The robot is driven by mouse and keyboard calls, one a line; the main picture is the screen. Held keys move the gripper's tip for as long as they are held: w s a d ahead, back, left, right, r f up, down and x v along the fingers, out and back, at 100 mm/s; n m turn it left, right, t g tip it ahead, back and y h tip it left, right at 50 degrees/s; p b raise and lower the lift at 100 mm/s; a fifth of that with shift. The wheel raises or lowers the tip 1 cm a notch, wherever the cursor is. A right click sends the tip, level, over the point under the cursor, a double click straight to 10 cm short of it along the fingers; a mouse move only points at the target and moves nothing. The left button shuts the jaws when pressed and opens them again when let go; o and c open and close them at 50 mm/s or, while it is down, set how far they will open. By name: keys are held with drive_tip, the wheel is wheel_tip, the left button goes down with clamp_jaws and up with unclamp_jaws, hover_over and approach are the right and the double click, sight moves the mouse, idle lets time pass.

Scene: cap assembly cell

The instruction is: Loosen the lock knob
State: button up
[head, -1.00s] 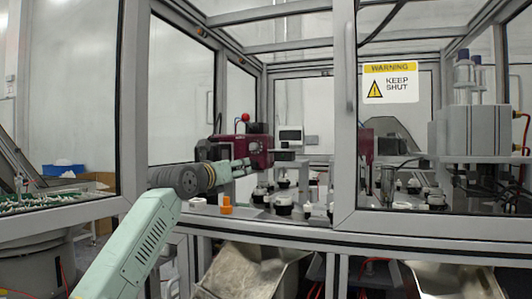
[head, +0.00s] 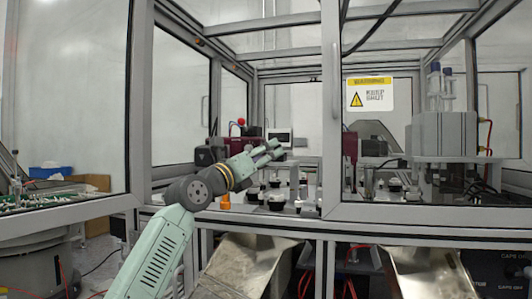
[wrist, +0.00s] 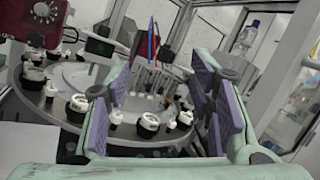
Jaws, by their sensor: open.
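I cannot tell for sure which part is the lock knob. An orange knob-like part (head: 225,202) stands at the near edge of the cell deck in the head view, below my arm. My gripper (head: 272,150) is inside the cell, above the deck, pointing away and to the right. In the wrist view its purple-padded fingers (wrist: 160,105) are apart with nothing between them.
A round turntable (wrist: 32,95) with several black-and-white cap fixtures lies below and left of my gripper. Grey frame posts and a door panel with a warning sign (head: 370,94) bound the opening on the right. A grey machine (head: 443,135) stands at the right.

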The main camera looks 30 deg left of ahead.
drive_tip(key=shift+s+d+r+h, duration=0.2)
drive_tip(key=shift+s+d+r, duration=0.1)
drive_tip(key=shift+d, duration=0.15)
drive_tip(key=shift+s+d+r+h, duration=0.15)
drive_tip(key=shift+s+d+h, duration=0.1)
drive_tip(key=shift+d, duration=0.2)
